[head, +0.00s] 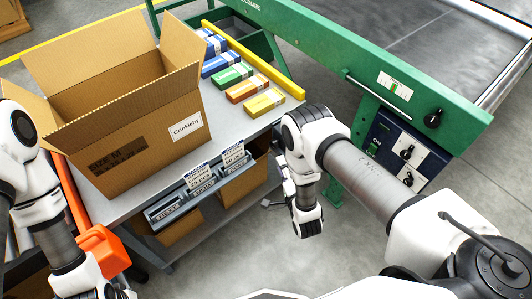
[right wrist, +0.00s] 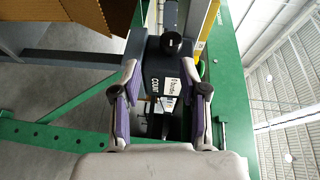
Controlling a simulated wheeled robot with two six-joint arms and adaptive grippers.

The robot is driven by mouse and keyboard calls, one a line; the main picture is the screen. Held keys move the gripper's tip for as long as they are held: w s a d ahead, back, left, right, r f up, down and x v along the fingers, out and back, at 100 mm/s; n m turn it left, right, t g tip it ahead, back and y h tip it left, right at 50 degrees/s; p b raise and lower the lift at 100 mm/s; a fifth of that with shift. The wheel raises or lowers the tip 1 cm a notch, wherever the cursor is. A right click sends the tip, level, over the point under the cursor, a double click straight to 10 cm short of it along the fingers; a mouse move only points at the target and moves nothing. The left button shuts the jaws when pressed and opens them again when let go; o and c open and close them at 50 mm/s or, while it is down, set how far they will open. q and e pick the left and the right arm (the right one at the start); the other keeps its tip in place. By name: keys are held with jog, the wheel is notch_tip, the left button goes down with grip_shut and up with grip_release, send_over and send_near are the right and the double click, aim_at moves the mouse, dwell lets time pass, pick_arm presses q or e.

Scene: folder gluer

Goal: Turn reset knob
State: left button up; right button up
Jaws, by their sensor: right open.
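In the right wrist view, a dark box (right wrist: 168,70) carries a round black knob (right wrist: 171,43) at its top. White labels (right wrist: 166,87) on the box read "COUNT" and what looks like "Reset". My right gripper (right wrist: 160,92) is open and empty, with one purple-padded finger on each side of the box. The knob lies beyond the fingertips, and no contact with it shows. In the head view, my right gripper (head: 286,172) is beside the table's right end, partly covered by my own wrist, and this box is hidden.
An open cardboard box (head: 140,130) and several small coloured cartons (head: 248,88) stand on the grey table (head: 225,125). The green machine (head: 340,50) has a panel with other black knobs (head: 433,118). An orange part (head: 103,250) is near my left arm.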

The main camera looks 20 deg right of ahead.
aim_at(275, 147)
jog(key=shift+m+t, duration=0.5)
jog(key=shift+m, duration=0.1)
jog(key=w, duration=0.8)
jog(key=shift+d+r, duration=0.1)
jog(key=shift+r, duration=0.3)
grip_shut()
